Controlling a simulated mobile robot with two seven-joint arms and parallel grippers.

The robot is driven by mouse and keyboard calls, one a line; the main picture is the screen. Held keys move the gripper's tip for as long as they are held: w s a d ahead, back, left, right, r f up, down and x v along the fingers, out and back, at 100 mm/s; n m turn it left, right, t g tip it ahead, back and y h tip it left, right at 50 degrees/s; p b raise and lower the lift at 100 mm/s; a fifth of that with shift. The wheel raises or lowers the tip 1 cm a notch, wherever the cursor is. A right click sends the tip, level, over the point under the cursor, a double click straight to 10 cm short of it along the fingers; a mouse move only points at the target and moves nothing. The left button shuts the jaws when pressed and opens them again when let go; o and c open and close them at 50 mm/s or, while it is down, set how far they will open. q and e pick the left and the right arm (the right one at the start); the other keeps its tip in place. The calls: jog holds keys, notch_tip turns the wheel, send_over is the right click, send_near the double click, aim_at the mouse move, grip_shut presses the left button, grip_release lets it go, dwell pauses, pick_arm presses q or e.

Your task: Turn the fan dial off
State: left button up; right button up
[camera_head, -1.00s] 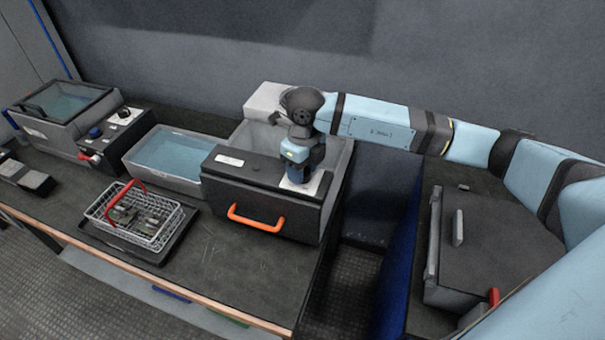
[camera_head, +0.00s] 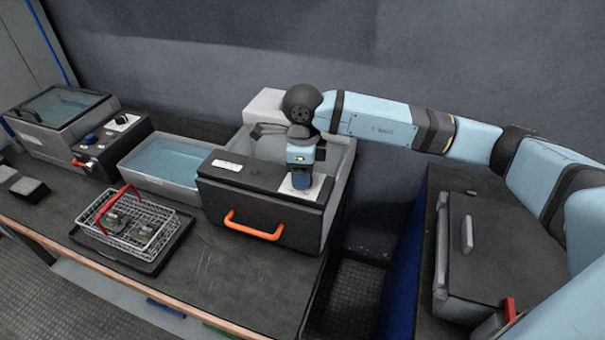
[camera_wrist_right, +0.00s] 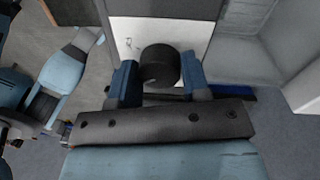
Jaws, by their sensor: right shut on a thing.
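The fan dial (camera_wrist_right: 160,66) is a black round knob on a white plate (camera_wrist_right: 125,35) in the right wrist view. In the head view the plate sits on the top right of the dark front box with the orange handle (camera_head: 253,228), and my gripper hides the dial. My right gripper (camera_head: 301,180) points down onto that plate. In the right wrist view its two blue fingers (camera_wrist_right: 160,82) stand on either side of the dial, and it is shut on the dial. I cannot read the dial's setting. My left gripper is not in view.
A grey open tank (camera_head: 345,185) lies behind the box. To the left are a water tray (camera_head: 165,162), a wire basket with a red handle (camera_head: 130,228) and another tank unit (camera_head: 60,115). A lidded dark unit (camera_head: 500,250) stands at right, across a gap.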

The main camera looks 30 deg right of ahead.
dwell(0.3)
jog(key=o, duration=0.9)
jog(key=r, duration=1.4)
jog(key=shift+w+d, duration=0.25)
jog(key=shift+w, duration=0.1)
jog(key=shift+f, duration=0.15)
